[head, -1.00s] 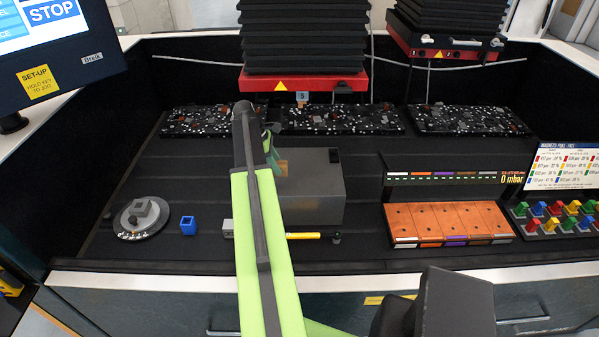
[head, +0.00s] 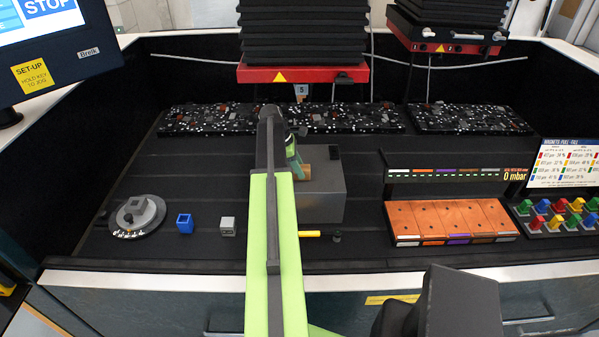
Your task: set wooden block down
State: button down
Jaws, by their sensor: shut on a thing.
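The wooden block (head: 304,173) is a small tan piece, partly hidden by my gripper. My gripper (head: 298,168) is shut on it, at the end of my green arm. In the picture the block overlaps the left part of a grey box (head: 325,205). I cannot tell whether the block touches the box or hangs above it.
A round grey dial plate (head: 125,222), a blue cube (head: 184,223) and a grey cube (head: 227,226) stand on the left. A yellow-handled tool (head: 311,234) lies before the box. A copper plate rack (head: 440,218) and coloured magnets (head: 553,223) are right. Dark mat (head: 190,170) is free behind the cubes.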

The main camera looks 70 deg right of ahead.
jog(key=shift+f, duration=0.2)
jog(key=c, duration=0.9)
grip_release()
jog(key=shift+r, duration=0.1)
jog(key=shift+r, duration=0.35)
jog(key=p+v, duration=0.7)
jog(key=shift+w, duration=0.1)
